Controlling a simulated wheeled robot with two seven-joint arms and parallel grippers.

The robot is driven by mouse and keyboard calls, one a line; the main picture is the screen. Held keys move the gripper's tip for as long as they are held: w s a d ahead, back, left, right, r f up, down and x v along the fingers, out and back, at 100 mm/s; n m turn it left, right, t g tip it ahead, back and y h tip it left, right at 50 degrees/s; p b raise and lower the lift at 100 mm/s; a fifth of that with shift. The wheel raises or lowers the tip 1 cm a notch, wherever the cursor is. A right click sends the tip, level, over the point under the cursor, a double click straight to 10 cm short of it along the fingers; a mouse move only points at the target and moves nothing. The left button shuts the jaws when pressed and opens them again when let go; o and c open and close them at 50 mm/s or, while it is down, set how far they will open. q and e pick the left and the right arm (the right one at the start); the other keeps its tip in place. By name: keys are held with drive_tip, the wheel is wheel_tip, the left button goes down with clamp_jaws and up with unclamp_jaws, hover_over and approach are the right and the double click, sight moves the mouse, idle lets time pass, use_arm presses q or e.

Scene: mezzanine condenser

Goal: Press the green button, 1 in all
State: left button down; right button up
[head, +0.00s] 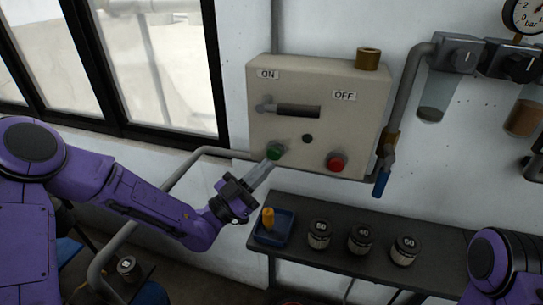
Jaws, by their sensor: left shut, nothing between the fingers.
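The green button (275,151) is on the lower left of a beige control box (358,108) on the wall. My left gripper (271,164) is shut and empty, and its fingertips are right at the lower edge of the green button. I cannot tell whether they touch it. A red button (336,162) is at the lower right of the box. My right arm shows only in part at the lower right corner, and its gripper is out of view.
A lever handle (298,111) and a small dark knob (307,138) are on the box. A blue-handled valve (382,181) hangs to its right. Below, a dark shelf (345,219) holds a blue tray (271,238) and several jars (361,239). A grey pipe (190,165) runs to the left.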

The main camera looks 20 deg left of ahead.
use_arm(q)
drive_tip(key=shift+s+a+b, duration=0.1)
drive_tip(key=shift+s+b, duration=0.2)
drive_tip(key=shift+s, duration=1.7)
